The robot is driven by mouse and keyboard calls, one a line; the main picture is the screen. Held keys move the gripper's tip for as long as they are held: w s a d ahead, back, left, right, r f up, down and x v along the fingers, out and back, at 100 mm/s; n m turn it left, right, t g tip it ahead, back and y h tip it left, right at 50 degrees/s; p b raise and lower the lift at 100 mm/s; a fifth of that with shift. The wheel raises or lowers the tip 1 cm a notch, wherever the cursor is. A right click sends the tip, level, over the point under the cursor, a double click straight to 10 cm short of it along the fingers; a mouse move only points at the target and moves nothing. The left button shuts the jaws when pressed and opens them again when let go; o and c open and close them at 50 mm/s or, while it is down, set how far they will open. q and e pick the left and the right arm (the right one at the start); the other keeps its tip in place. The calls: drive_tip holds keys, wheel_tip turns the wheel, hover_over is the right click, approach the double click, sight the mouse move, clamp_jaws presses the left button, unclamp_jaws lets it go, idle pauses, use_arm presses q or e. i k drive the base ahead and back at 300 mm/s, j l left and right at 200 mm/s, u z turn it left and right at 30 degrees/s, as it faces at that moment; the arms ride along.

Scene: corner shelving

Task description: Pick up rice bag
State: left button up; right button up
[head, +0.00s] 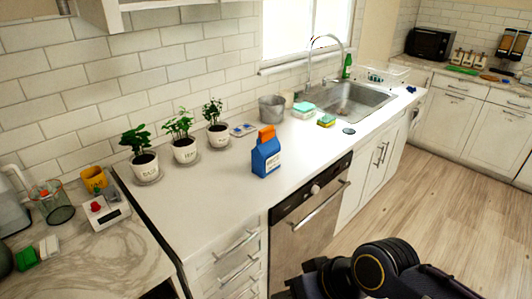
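A blue bag with an orange top (266,158) stands upright on the white counter, near its front edge and above the dishwasher. It has a pale label on its front, too small to read; it is the only thing in view that looks like the rice bag. Part of my black right arm shows at the bottom right, in front of the cabinets and well apart from the bag. Neither of my grippers shows in the head view. Nothing touches the bag.
Potted plants (185,152) stand behind the bag to the left. A grey bucket (271,108), sponges (326,121) and the sink (352,101) lie behind to the right. The counter (215,195) left of the bag is clear. The dishwasher (308,222) is below.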

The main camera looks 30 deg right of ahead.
sight(266, 156)
drive_tip(key=u, duration=0.25)
drive_tip(key=l+u, duration=1.1)
drive_tip(key=l, duration=0.45)
drive_tip(key=k+l, duration=0.1)
drive_tip(key=l, duration=0.45)
drive_tip(key=k+l+u, duration=0.15)
drive_tip(key=l, duration=1)
drive_tip(key=k+u, duration=0.05)
